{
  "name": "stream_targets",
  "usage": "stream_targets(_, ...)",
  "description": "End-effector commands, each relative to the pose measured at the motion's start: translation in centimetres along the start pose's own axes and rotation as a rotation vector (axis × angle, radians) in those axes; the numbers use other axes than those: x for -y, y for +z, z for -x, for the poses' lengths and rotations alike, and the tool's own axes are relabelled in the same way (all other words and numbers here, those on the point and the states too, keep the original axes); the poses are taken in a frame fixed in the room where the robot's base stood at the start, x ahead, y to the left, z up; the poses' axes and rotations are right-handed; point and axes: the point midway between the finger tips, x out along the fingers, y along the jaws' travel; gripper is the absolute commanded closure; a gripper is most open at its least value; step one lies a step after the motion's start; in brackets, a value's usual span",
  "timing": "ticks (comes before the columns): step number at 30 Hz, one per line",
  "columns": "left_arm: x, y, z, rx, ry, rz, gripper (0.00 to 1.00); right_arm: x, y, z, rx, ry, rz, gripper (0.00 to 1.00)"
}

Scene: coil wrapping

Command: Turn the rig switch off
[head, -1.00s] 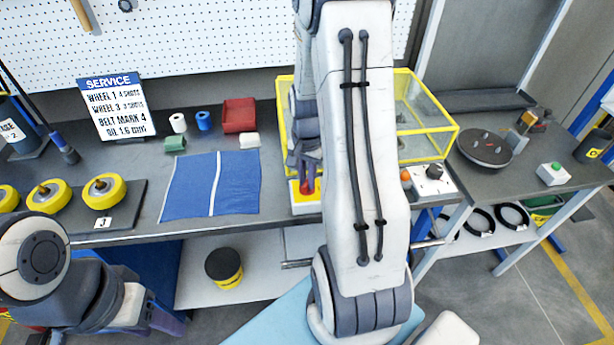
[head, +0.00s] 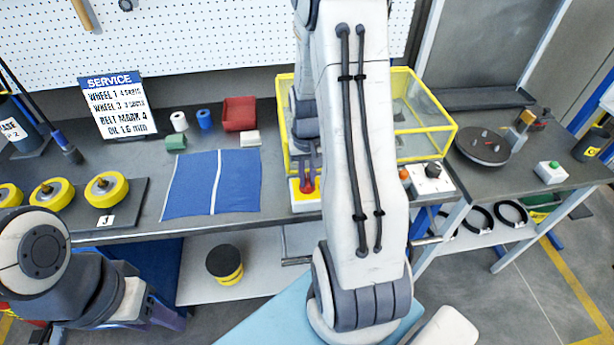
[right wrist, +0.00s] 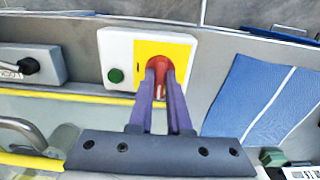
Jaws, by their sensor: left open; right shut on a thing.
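The rig switch is a white box (right wrist: 117,47) with a yellow plate, a red handle (right wrist: 160,67) and a green button (right wrist: 115,75). In the head view the switch box (head: 304,206) sits at the bench front, below the yellow-framed guard, partly hidden by my right arm. My right gripper (right wrist: 160,88) is shut on the red handle, with its purple fingers on either side of it. In the head view the right gripper (head: 308,180) reaches down onto the switch. My left arm shows at the lower left; its gripper (head: 165,325) is low in front of the bench, its fingers barely visible.
The yellow-framed clear guard (head: 440,128) stands behind the switch. A grey box with a black knob (head: 432,170) is to the right. A blue cloth (head: 190,185) lies to the left, with yellow wheels (head: 106,188) beyond it.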

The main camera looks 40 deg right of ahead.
Motion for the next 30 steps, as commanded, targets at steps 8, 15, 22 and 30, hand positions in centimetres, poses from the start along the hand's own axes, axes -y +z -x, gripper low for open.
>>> stream_targets(8, 0.0, 0.0, 0.1, 0.0, 0.0, 0.0, 0.5, 0.0, -0.1, 0.1, -0.005, 0.0, 0.013, 1.0)
stream_targets(15, 0.0, 0.0, 0.1, 0.0, 0.0, 0.0, 0.5, 0.0, -0.2, 0.1, -0.005, 0.0, 0.013, 0.61)
stream_targets(22, 0.0, 0.0, 0.0, 0.0, 0.0, 0.0, 0.5, 0.0, -0.1, 0.1, -0.002, 0.0, 0.011, 0.54)
stream_targets(30, 0.0, 0.0, -0.2, 0.0, 0.0, 0.0, 0.5, 0.0, -0.2, 1.6, -0.007, 0.0, 0.01, 0.54)
